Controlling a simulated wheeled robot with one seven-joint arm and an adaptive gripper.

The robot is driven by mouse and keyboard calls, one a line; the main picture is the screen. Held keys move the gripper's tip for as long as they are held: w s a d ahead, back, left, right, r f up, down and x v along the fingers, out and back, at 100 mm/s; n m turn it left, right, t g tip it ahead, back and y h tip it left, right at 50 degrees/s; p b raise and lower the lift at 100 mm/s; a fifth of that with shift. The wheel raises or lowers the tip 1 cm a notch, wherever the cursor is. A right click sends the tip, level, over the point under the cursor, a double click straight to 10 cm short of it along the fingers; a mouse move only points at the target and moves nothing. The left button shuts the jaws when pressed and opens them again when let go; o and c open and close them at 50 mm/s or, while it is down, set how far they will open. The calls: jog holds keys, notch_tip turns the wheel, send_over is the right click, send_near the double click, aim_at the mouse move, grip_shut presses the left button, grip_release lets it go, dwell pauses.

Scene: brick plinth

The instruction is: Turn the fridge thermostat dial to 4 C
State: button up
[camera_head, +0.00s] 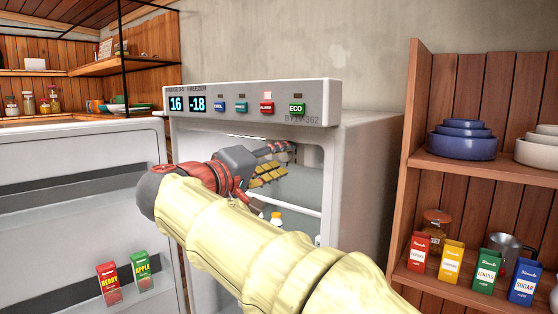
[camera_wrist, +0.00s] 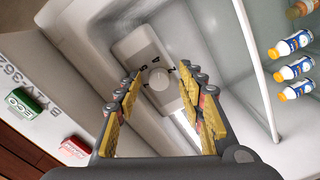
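The fridge (camera_head: 365,160) stands open, and its top panel display (camera_head: 187,104) reads 16 and -18. In the wrist view a pale round thermostat dial (camera_wrist: 159,80) sits on a light housing (camera_wrist: 138,48) with dark numerals around it. I cannot read the dial's setting for sure. My gripper (camera_wrist: 161,80) is open, its yellow-padded fingers on either side of the dial in the picture, with nothing between them. I cannot tell whether they touch it. In the head view my gripper (camera_head: 280,160) reaches inside the upper fridge, below the panel; the dial is not clear there.
The open fridge door (camera_head: 70,200) at left holds berry and apple cartons. White-and-blue bottles (camera_wrist: 292,43) stand inside the fridge beside a shelf edge (camera_wrist: 256,68). The panel carries several coloured buttons, including a green ECO one (camera_head: 297,109). A wooden shelf unit (camera_head: 480,185) stands right.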

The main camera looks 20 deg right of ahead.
jog(key=v, duration=0.8)
dwell(0.4)
